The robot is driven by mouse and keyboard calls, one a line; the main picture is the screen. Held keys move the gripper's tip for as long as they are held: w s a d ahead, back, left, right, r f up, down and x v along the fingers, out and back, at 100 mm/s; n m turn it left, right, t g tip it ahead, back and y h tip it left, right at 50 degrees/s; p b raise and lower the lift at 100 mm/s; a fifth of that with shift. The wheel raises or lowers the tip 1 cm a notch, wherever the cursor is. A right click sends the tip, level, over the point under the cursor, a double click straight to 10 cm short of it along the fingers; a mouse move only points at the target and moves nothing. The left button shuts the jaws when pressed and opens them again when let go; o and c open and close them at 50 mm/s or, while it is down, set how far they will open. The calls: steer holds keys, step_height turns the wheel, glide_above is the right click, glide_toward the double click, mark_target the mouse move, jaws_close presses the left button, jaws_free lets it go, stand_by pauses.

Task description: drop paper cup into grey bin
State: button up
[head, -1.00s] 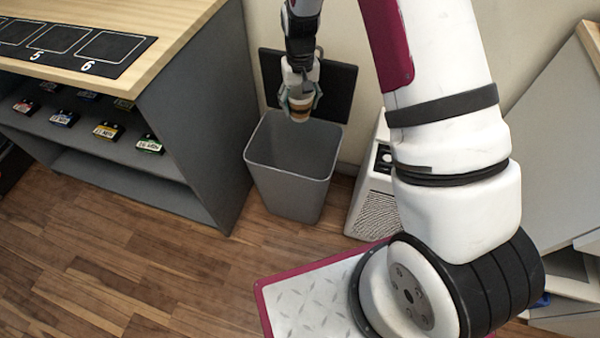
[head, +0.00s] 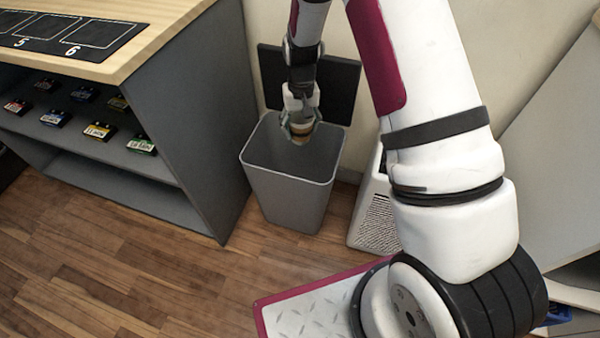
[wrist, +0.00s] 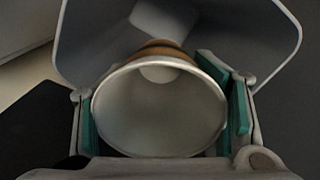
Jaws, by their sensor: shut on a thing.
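The paper cup (head: 301,128) is white with a brown band and hangs in my gripper (head: 301,120). In the wrist view the cup (wrist: 160,108) has its open rim toward the camera, between the green pads of my gripper (wrist: 165,112). The gripper is shut on it. The grey bin (head: 290,190) stands open on the floor, and the cup is at its mouth, toward the back rim in the head view. In the wrist view the bin's wall (wrist: 240,35) surrounds the far end of the cup. The bin's floor is hidden in the head view.
A black panel (head: 345,88) stands behind the bin against the wall. A grey shelf unit with a wooden top (head: 160,30) is close on the left. A white box with a grille (head: 375,222) stands close on the right.

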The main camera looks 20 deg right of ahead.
steer(key=shift+f, duration=0.35)
steer(key=o, duration=0.9)
steer(key=shift+r, duration=0.15)
step_height(320, 180, up, 12)
